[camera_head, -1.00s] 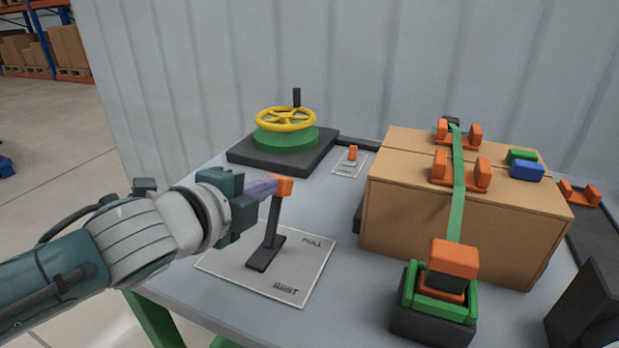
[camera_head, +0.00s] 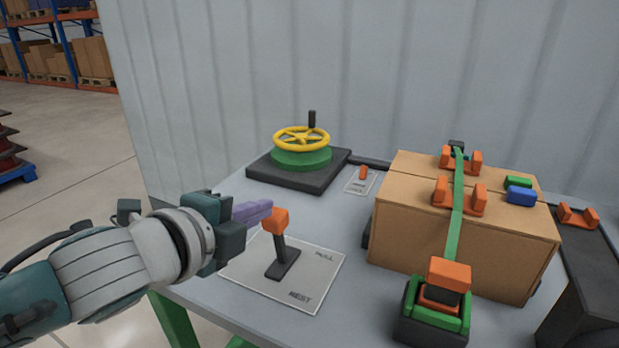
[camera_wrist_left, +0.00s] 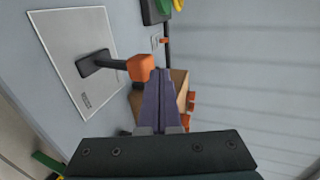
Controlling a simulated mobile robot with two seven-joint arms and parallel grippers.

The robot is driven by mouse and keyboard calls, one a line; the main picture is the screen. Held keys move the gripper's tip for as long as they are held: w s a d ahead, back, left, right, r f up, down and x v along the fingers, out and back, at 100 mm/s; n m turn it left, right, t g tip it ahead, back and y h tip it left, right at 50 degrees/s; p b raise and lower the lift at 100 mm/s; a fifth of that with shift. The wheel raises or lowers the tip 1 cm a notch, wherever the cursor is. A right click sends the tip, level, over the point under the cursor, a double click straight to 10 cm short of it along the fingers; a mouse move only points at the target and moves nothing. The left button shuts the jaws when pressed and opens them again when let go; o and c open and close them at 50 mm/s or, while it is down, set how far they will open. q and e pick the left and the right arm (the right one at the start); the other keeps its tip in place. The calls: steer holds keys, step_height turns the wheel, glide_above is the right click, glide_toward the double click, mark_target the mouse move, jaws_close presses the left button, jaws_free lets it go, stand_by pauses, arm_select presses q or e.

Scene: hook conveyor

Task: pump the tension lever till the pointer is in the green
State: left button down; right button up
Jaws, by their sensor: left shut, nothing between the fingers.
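The tension lever (camera_head: 281,246) is a dark post with an orange knob (camera_head: 275,220), standing on a pale plate (camera_head: 318,276) marked PULL and REST. The lever stands near upright, its base between the two words. My left gripper (camera_head: 268,210) is shut and empty, its purple fingertips right beside the knob. In the left wrist view the fingertips (camera_wrist_left: 159,75) lie at the edge of the orange knob (camera_wrist_left: 140,68); I cannot tell whether they touch. No pointer or green zone can be made out. My right gripper is not in view.
A cardboard box (camera_head: 420,243) with a green strap (camera_head: 456,220) and orange clips stands at the right. A green and orange ratchet block (camera_head: 437,320) sits in front of it. A yellow handwheel (camera_head: 301,139) stands at the back. A small orange switch (camera_head: 363,173) is behind the lever.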

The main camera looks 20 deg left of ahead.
arm_select(q)
steer(key=r+v, duration=0.1)
steer(key=v, duration=0.5)
steer(key=shift+w+p, duration=0.2)
steer(key=shift+p, duration=0.25)
steer(key=shift+r, duration=0.15)
stand_by(0.8)
steer(key=s+d+n+g+p, duration=0.25)
steer(key=s+n+g, duration=0.25)
steer(key=s+n, duration=0.5)
steer(key=s+d+n+g+p, duration=0.1)
steer(key=s+n+g+p, duration=0.2)
steer(key=s+n+g, duration=0.65)
step_height(320, 180, up, 37)
steer(key=s+m+t+y+p, duration=0.1)
steer(key=t+p, duration=0.3)
steer(key=p, duration=3.2)
steer(key=shift+s+a+m, duration=0.25)
steer(key=shift+s+m, duration=0.25)
steer(key=shift+m, duration=0.25)
steer(key=shift+r, duration=0.1)
